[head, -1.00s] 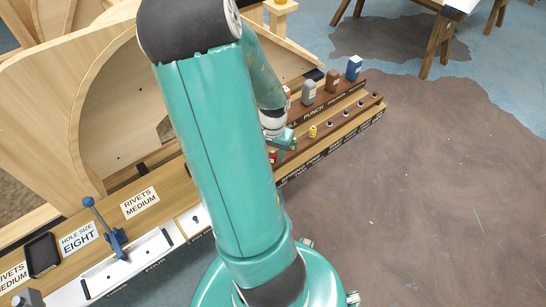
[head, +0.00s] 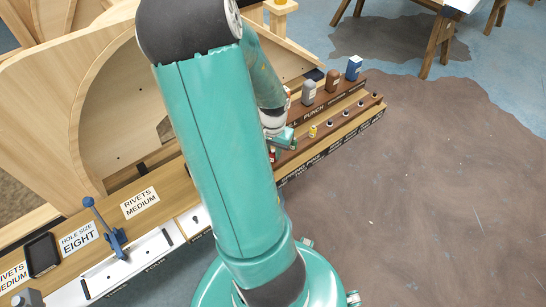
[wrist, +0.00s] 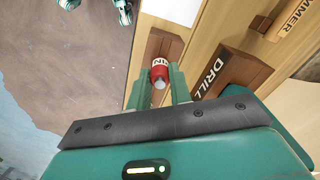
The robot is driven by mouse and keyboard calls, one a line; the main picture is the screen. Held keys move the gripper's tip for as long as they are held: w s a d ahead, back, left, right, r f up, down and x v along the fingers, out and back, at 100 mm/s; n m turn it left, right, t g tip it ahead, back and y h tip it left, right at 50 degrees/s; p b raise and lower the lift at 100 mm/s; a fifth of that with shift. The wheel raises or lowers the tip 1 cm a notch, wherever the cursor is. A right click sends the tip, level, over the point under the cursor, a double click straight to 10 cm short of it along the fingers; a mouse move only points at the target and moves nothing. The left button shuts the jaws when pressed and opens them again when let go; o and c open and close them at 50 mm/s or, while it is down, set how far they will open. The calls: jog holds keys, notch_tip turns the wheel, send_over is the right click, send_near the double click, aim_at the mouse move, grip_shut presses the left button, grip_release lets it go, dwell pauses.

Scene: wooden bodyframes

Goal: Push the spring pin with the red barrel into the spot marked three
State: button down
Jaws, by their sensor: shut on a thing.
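The red-barrelled spring pin (wrist: 159,72) stands between the two fingers of my gripper (wrist: 162,79) in the wrist view, with its silver end facing the camera. The fingers are shut on it. Behind it is a dark wooden block (wrist: 165,45) with partly hidden lettering. In the head view my gripper (head: 284,139) is low over the left end of the stepped wooden rack, and a small red patch (head: 273,154) shows just below it.
A yellow-barrelled pin (head: 312,131) and several small pale pins stand further right along the rack. Grey (head: 309,92), brown (head: 332,81) and blue (head: 354,68) blocks stand on its back step. A drill block (wrist: 230,72) lies right of my gripper.

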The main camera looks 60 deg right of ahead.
jog(key=shift+r, duration=0.5)
jog(key=shift+r, duration=1.5)
